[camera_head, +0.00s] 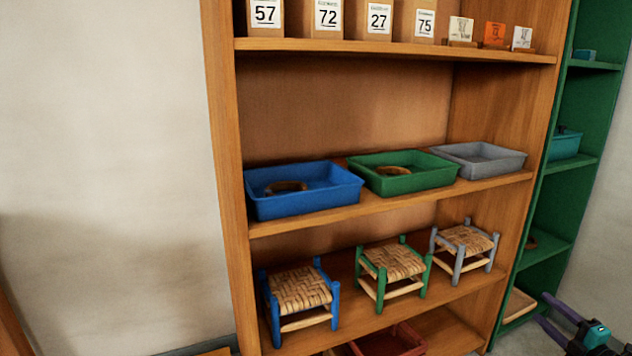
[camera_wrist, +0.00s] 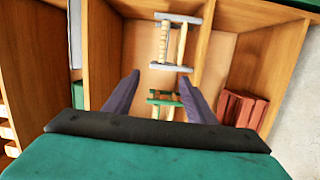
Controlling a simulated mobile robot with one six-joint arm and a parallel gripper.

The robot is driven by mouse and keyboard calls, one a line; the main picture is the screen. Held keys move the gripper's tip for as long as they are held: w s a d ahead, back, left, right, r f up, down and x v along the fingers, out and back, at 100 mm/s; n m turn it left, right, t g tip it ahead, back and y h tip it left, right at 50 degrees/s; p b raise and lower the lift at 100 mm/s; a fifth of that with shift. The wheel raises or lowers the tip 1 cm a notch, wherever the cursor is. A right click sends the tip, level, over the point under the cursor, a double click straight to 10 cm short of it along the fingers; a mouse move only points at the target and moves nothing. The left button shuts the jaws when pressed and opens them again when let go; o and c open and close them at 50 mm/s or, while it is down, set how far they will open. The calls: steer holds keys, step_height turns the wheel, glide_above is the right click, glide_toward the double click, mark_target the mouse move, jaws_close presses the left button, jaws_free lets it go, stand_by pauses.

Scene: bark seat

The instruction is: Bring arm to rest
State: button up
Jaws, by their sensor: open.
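My gripper (camera_head: 543,308) shows at the lower right corner of the head view, in front of the foot of the green shelf unit. In the wrist view its two dark purple fingers (camera_wrist: 158,84) stand wide apart with nothing held between them. A small green stool frame (camera_wrist: 164,98) appears in the gap between the fingers; how far beyond them it lies, I cannot tell. A grey stool frame (camera_wrist: 171,67) shows farther up in that view. Most of my arm is out of the picture.
The wooden shelf unit (camera_head: 228,200) holds blue (camera_head: 270,296), green (camera_head: 394,261) and grey (camera_head: 463,244) woven stools. Above them sit blue (camera_head: 305,205), green (camera_head: 400,181) and grey (camera_head: 500,163) trays. A red crate (camera_wrist: 243,107) lies right of my fingers. The green shelf (camera_head: 585,165) stands at right.

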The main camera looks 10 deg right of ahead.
steer(key=w+a+f+m+g+h+p, duration=0.2)
steer(key=w+a+f+m+h+p, duration=0.15)
steer(key=w+m, duration=0.25)
steer(key=w+a+f+m+g+h+p, duration=0.1)
steer(key=w+a+f+m+h+p, duration=0.1)
steer(key=w+a+m+h+p, duration=0.4)
steer(key=s+a+f+m+g+y+p, duration=0.35)
steer(key=a+f+m+g+p, duration=0.35)
steer(key=a+f, duration=0.8)
steer(key=s+a+f+g+y+p, duration=0.15)
steer(key=s+a+g, duration=0.25)
steer(key=s+a, duration=0.4)
steer(key=s+a+f+g+y+p, duration=0.1)
steer(key=s+a+f+g+p, duration=0.2)
steer(key=s+a, duration=0.6)
steer(key=s+a+r+g+y+p, duration=0.2)
steer(key=s+a+g, duration=0.4)
steer(key=s+a, duration=0.9)
steer(key=shift+s+a+r+n+g+p, duration=0.3)
steer(key=shift+a+r+n+p, duration=0.15)
steer(key=shift+p, duration=0.65)
steer(key=shift+w+d+y, duration=0.1)
steer(key=shift+y, duration=0.15)
